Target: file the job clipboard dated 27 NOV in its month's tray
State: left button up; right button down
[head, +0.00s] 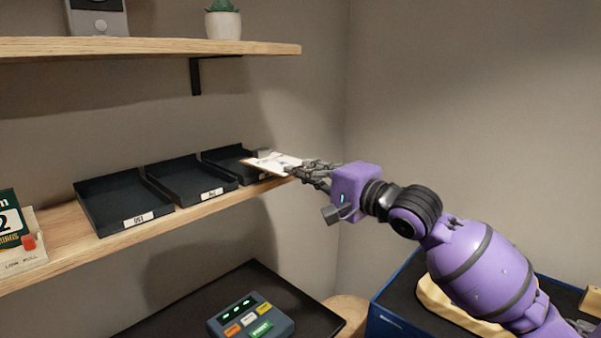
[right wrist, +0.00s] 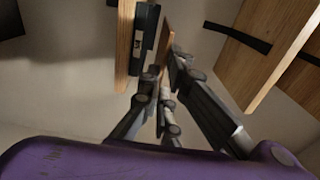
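The clipboard (head: 272,162), with white paper on a brown board, is held by its right end in my right gripper (head: 312,172). It lies roughly level above the front right part of the rightmost dark tray (head: 222,158); I cannot tell whether it touches the tray. In the right wrist view the clipboard (right wrist: 166,42) shows edge-on between the fingers (right wrist: 168,85). A middle tray (head: 190,182) and a left tray (head: 123,200) look empty. The tray labels and the clipboard's date are too small to read surely. My left gripper is not in view.
The trays stand in a row on a wooden shelf (head: 70,238). An upper shelf (head: 150,48) with a potted cactus (head: 223,22) hangs above. A calendar block (head: 14,232) stands at the left. Below are a button box (head: 250,318) and a blue-edged case (head: 385,318).

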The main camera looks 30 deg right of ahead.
aim_at(263, 158)
jog(key=x, duration=0.3)
jog(key=shift+x, duration=0.85)
jog(key=shift+a+x, duration=0.1)
jog(key=shift+x, duration=2.1)
jog(key=shift+a+x, duration=0.15)
jog(key=shift+x, duration=2)
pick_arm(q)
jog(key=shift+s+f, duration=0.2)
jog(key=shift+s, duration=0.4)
pick_arm(e)
jog(key=shift+s+f, duration=0.2)
jog(key=shift+f, duration=0.65)
jog(key=shift+f, duration=0.15)
